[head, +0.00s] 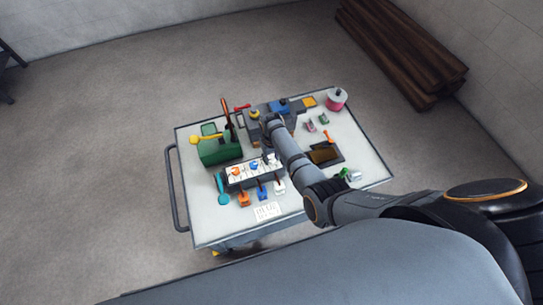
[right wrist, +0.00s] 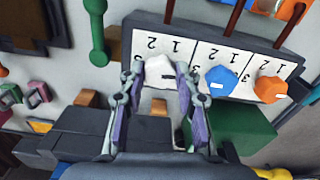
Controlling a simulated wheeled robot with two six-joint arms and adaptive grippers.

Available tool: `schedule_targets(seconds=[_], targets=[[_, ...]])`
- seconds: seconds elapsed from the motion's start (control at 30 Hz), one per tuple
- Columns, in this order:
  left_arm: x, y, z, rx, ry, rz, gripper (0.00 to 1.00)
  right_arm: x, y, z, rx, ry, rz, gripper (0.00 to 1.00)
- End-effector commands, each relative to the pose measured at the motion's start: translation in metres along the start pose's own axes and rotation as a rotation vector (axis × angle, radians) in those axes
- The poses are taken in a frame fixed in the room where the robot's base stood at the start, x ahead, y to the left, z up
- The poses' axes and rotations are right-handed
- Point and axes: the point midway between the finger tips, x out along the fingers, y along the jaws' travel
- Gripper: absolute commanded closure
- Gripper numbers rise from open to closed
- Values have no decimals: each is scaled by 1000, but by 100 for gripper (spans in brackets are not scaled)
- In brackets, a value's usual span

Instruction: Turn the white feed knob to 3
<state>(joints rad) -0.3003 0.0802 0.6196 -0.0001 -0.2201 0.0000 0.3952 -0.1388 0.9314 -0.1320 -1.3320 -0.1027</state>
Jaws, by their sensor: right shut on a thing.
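The panel with numbered scales (head: 229,181) stands on the cart top; it shows upside down in the right wrist view (right wrist: 240,62). The white feed knob (right wrist: 159,70) sits at its left end there, over a scale where 1 and 2 show. My right gripper (right wrist: 160,76) is shut on the white knob, one finger on each side. The number under its pointer is hidden. Beside it are a blue knob (right wrist: 220,80) and an orange knob (right wrist: 270,89). In the head view my right gripper (head: 269,157) is small at the panel's right end. My left gripper is not in view.
Close by are orange (head: 243,199), blue (head: 262,193) and white (head: 279,187) levers, a cyan lever (head: 222,190) and a green box (head: 218,150). A green handle (right wrist: 97,30) stands near the gripper. The cart's front left corner (head: 205,232) is bare.

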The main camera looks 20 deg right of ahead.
Motion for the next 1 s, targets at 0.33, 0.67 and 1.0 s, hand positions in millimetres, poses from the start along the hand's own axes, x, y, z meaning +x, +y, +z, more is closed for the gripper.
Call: schedule_targets(seconds=[0.33, 0.67, 1.0], targets=[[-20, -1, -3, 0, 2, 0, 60, -2, 0, 1, -316, -3, 0, 99], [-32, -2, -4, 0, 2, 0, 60, -2, 0, 0, -630, -2, 0, 99], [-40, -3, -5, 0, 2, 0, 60, -1, 0, 0, -953, -1, -1, 99]])
